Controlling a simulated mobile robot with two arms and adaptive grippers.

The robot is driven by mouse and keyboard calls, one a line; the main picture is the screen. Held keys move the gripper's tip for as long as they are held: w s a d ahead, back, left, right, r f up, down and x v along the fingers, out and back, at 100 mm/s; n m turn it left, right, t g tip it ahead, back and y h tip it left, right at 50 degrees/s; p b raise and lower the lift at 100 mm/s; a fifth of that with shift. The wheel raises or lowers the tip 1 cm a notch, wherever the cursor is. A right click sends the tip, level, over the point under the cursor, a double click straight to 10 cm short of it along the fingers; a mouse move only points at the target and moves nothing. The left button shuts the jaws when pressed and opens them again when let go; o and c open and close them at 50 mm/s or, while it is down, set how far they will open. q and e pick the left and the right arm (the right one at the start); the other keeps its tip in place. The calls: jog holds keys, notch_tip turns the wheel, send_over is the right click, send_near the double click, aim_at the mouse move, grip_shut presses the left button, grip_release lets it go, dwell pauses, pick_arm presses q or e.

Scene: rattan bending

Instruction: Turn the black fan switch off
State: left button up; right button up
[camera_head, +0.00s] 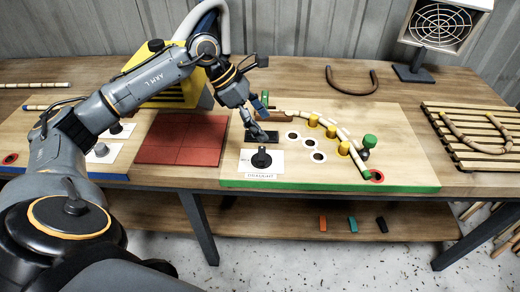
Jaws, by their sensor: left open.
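A black knob-like switch (261,158) stands on a white labelled plate near the front left of the work board; the label is too small to read surely, so I cannot tell if it is the fan's. A flat black block (267,137) lies just behind it. My left gripper (258,131) points down, open, over or beside that block and a little behind the black switch. It appears apart from the switch. The grey-white fan (440,25) with a round grille stands at the back right; its running state is not clear. My right gripper is not in view.
The green-edged board (400,165) holds yellow pegs (330,131) and a curved rattan piece (350,137). A red tiled mat (183,139) lies left of it. A slatted rack (475,135) with a bent piece is at right. A yellow machine (180,92) stands behind my left arm.

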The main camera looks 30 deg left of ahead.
aim_at(261, 153)
pick_arm(q)
jog(key=s+a+y, duration=0.2)
jog(key=a, duration=0.4)
jog(key=shift+g, duration=0.3)
jog(key=p+x, duration=0.1)
jog(key=x, duration=0.8)
jog(key=p+x, duration=0.1)
jog(key=x, duration=0.3)
jog(key=shift+w+d+f+p, duration=0.1)
jog(key=shift+w+f+p, duration=0.05)
jog(key=shift+w+p, duration=0.2)
jog(key=shift+c, duration=0.2)
jog(key=c, duration=1.1)
